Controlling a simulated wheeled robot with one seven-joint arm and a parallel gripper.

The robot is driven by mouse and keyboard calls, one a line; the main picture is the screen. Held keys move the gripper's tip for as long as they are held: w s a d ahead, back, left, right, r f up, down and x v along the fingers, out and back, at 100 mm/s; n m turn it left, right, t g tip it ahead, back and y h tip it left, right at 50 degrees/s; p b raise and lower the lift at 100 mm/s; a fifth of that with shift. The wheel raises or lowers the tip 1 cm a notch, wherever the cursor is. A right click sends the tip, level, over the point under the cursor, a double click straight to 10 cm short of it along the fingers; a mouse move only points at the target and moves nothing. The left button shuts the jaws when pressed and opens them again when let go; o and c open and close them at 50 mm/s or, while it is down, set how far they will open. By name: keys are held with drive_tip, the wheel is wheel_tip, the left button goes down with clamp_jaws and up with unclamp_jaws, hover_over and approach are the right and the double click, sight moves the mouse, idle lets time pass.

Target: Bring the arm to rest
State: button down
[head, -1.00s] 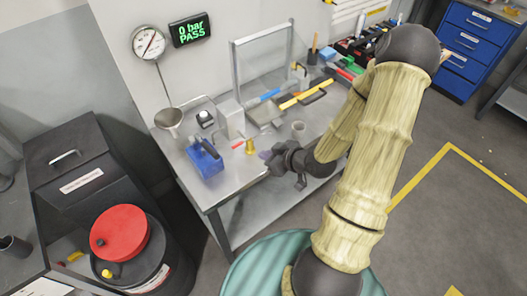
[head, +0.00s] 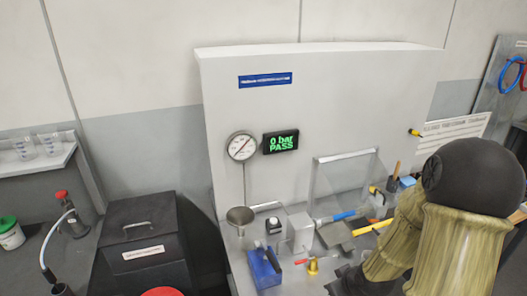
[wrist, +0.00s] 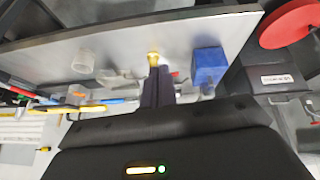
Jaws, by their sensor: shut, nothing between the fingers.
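My arm rises at the right of the head view, with its bamboo-patterned links and dark elbow. My gripper (head: 342,284) shows low in the head view as a dark shape at the front of the metal workbench (head: 232,262), partly cut off by the lower edge. In the wrist view my gripper (wrist: 157,86) has its two dark fingers together, with nothing between them. A brass fitting (head: 313,266) stands on the bench; it also appears just beyond the fingertips in the wrist view (wrist: 153,57). Whether they touch cannot be told.
A gauge (head: 241,146) and a display reading "0 bar PASS" (head: 281,141) are behind. Hand tools crowd the back right. A black bin (head: 140,232) stands left.

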drive_tip(key=s+a+r+m+g+h, duration=0.1)
drive_tip(key=s+a+r+m+g, duration=0.1)
drive_tip(key=s+a+r+m, duration=0.2)
drive_tip(key=s+r, duration=0.3)
drive_tip(key=r, duration=0.2)
drive_tip(key=shift+s+a+r+m+g, duration=0.3)
drive_tip(key=shift+s+a+r+g, duration=0.1)
drive_tip(key=shift+w, duration=0.1)
